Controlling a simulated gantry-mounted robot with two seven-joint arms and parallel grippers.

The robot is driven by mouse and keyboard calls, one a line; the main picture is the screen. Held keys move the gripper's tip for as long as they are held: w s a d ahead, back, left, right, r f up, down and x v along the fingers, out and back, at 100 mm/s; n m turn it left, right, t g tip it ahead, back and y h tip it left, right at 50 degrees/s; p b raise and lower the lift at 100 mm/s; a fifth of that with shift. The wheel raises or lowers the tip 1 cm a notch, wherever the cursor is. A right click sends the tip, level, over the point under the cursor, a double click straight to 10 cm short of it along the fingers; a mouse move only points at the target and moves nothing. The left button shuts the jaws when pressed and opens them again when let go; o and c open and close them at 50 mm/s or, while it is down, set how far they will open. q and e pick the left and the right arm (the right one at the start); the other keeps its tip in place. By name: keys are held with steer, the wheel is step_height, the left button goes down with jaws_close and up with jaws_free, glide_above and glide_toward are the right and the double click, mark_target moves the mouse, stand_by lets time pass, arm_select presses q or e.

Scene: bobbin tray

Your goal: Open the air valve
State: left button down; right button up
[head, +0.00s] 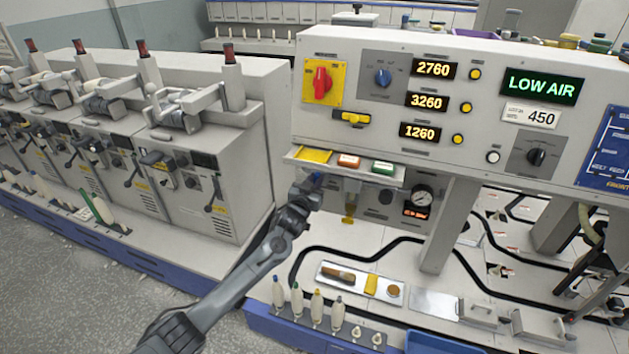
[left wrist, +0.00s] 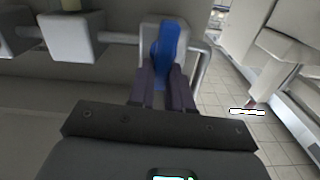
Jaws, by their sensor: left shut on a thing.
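A blue valve handle (left wrist: 166,48) stands up from a pale block (left wrist: 150,32) on a pipe in the left wrist view. My left gripper (left wrist: 164,88) is shut on the lower part of this handle, with one dark finger on each side. In the head view my left gripper (head: 312,188) is under the left end of the panel's shelf, and only a small bit of the blue handle (head: 317,177) shows there. The pressure gauge (head: 423,194) is to the right of the gripper. The green display (head: 540,86) reads LOW AIR. My right gripper is not in view.
A grey machine (head: 215,190) stands close on the left. Below are a tool tray (head: 360,282) and several upright bobbins (head: 317,308). Another pale block (left wrist: 72,37) sits on the same pipe.

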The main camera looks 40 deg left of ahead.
arm_select(q)
steer(key=m+p, duration=0.2)
steer(key=m, duration=0.3)
steer(key=d+f+m+p, duration=0.1)
steer(key=m+p, duration=0.1)
steer(key=m, duration=0.4)
steer(key=m+p, duration=0.2)
steer(key=m, duration=0.4)
steer(key=shift+w+d+f, duration=0.25)
steer(key=shift+w+f, duration=0.05)
steer(key=shift+f, duration=0.1)
stand_by(0.3)
steer(key=c, duration=1)
jaws_free()
steer(key=shift+c, duration=0.2)
steer(key=shift+s, duration=0.1)
